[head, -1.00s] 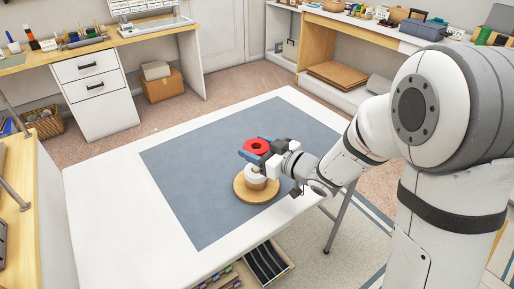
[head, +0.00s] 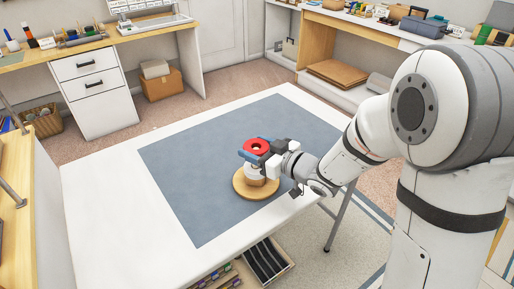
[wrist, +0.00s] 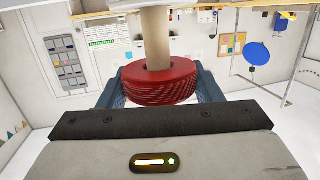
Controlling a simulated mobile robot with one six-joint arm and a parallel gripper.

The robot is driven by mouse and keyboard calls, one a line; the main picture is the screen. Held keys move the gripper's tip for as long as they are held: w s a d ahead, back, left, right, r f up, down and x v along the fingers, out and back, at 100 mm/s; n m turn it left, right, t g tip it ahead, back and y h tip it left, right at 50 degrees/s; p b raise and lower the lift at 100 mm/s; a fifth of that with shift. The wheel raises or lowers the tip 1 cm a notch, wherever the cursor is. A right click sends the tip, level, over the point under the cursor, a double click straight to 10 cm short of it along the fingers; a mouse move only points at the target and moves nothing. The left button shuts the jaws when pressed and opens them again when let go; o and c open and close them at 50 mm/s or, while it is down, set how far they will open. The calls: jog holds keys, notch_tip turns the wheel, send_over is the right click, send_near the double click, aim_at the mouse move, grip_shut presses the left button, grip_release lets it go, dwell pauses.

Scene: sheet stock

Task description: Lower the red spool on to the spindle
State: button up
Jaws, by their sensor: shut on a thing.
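My gripper (head: 256,148) is shut on the red spool (head: 248,146), a ring held level between its blue fingers. The wrist view also shows the red spool (wrist: 160,92) between the fingers. There a pale post (wrist: 157,38) stands at its hole and runs out of the picture's top. In the head view the hole's middle looks pale. Beneath the spool are a white round part (head: 252,171) and a tan one above a round wooden base (head: 243,191). The fingers partly hide the space under the spool. I cannot tell how far the spool is along the spindle.
The stand is on a grey-blue mat (head: 200,160) on a white table (head: 100,205). The mat around it is clear. A tray (head: 268,262) of dark and coloured items is below the table's near edge. Workbenches stand along the back.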

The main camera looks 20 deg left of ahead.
jog(key=shift+f, duration=0.15)
jog(key=shift+f+b, duration=0.75)
jog(key=shift+b, duration=0.05)
dwell(0.5)
jog(key=shift+f+b, duration=1.35)
jog(key=shift+f, duration=0.1)
jog(key=o, duration=1.9)
jog(key=shift+s+d, duration=0.1)
jog(key=shift+d, duration=0.05)
jog(key=shift+f+v, duration=0.2)
jog(key=shift+v, duration=1.25)
jog(key=shift+f+v, duration=0.25)
jog(key=shift+v, duration=1.15)
jog(key=shift+f+v, duration=0.2)
jog(key=shift+v, duration=1.25)
